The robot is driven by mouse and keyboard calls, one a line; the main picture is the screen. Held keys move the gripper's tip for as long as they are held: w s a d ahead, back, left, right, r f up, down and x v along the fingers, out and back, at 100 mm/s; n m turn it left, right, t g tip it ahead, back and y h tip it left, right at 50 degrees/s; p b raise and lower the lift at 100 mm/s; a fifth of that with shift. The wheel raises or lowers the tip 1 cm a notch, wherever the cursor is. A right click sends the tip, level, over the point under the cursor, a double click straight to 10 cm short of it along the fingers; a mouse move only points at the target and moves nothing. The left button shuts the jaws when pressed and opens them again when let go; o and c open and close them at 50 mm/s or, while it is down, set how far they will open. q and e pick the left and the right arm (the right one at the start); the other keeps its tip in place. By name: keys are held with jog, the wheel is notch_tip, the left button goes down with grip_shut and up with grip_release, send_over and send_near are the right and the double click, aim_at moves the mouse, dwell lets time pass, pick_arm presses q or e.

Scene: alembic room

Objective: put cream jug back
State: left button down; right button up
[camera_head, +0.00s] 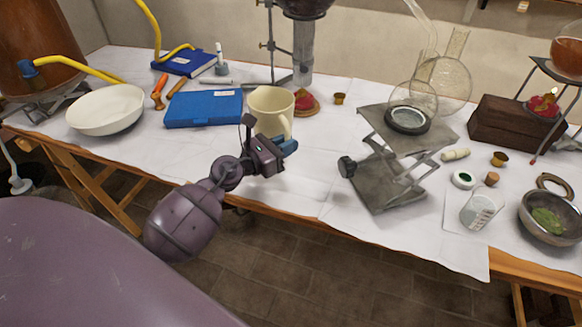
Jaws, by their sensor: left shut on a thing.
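The cream jug (268,107) is upright at the middle left of the white-covered table (320,160), just right of a blue case. My left gripper (283,145) reaches in from the left and is at the jug's near side. It is shut on the jug, seemingly at its handle, though the gripper body hides the exact contact. I cannot tell whether the jug's base touches the table. My right gripper is not in view.
A blue case (204,108) lies close left of the jug, with a white bowl (105,110) farther left. A brass cup (339,98) and a metal lab jack (391,170) stand to the right. Bare tabletop lies between jug and jack.

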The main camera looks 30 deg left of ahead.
pick_arm(q)
notch_tip(320, 180, down, 2)
jog(key=shift+f+b, duration=0.2)
jog(key=shift+b, duration=0.2)
jog(key=shift+f, duration=0.3)
notch_tip(320, 180, down, 4)
jog(key=shift+r+b, duration=0.25)
jog(key=shift+b, duration=0.85)
jog(key=shift+f, duration=0.2)
jog(key=shift+r, duration=0.2)
jog(key=shift+f+b, duration=0.3)
jog(key=shift+f, duration=0.05)
jog(key=c, duration=1.1)
grip_release()
jog(key=shift+r, duration=0.1)
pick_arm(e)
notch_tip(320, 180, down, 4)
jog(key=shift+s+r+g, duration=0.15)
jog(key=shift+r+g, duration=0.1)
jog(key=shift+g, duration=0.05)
